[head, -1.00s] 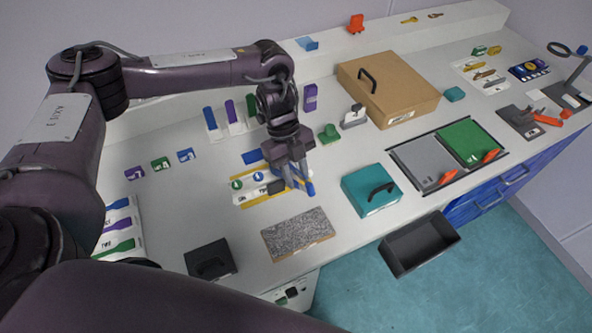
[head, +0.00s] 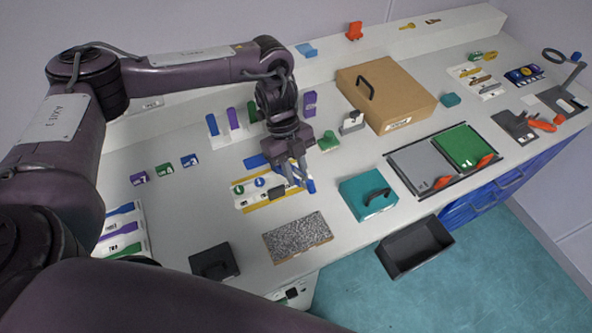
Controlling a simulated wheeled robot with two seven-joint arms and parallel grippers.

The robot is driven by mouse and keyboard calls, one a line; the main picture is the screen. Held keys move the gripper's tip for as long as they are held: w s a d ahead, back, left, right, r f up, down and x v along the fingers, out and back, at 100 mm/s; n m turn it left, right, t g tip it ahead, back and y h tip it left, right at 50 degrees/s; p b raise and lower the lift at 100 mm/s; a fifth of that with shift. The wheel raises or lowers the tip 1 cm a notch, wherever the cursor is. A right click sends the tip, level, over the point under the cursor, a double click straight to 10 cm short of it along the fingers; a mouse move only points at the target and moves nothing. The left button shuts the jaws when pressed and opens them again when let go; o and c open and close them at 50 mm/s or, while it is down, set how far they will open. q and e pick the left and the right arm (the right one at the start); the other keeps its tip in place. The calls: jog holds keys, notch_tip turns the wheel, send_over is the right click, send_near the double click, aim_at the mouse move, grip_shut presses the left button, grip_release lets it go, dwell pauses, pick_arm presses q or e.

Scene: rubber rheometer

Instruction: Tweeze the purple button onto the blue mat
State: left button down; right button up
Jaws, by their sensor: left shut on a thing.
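My left gripper (head: 295,177) points down over the back middle of the counter, at the right end of a white and yellow strip (head: 242,204). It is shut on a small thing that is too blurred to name. A blue piece (head: 310,185) shows just right of the fingertips. A green button (head: 239,189) and a blue button (head: 260,183) lie on the strip. I cannot make out a purple button; the fingers may cover it. A flat blue patch (head: 255,161) lies behind the strip, partly hidden by the gripper. I cannot tell whether it is the blue mat. My right gripper is not in view.
A speckled grey block (head: 298,236) lies in front of the gripper, and a teal box (head: 367,196) stands to its right. A black box (head: 214,261) is at front left. A cardboard case (head: 405,97) and a green panel (head: 466,146) lie farther right.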

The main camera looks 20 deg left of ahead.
pick_arm(q)
notch_tip(320, 180, up, 8)
jog(key=p, duration=0.6)
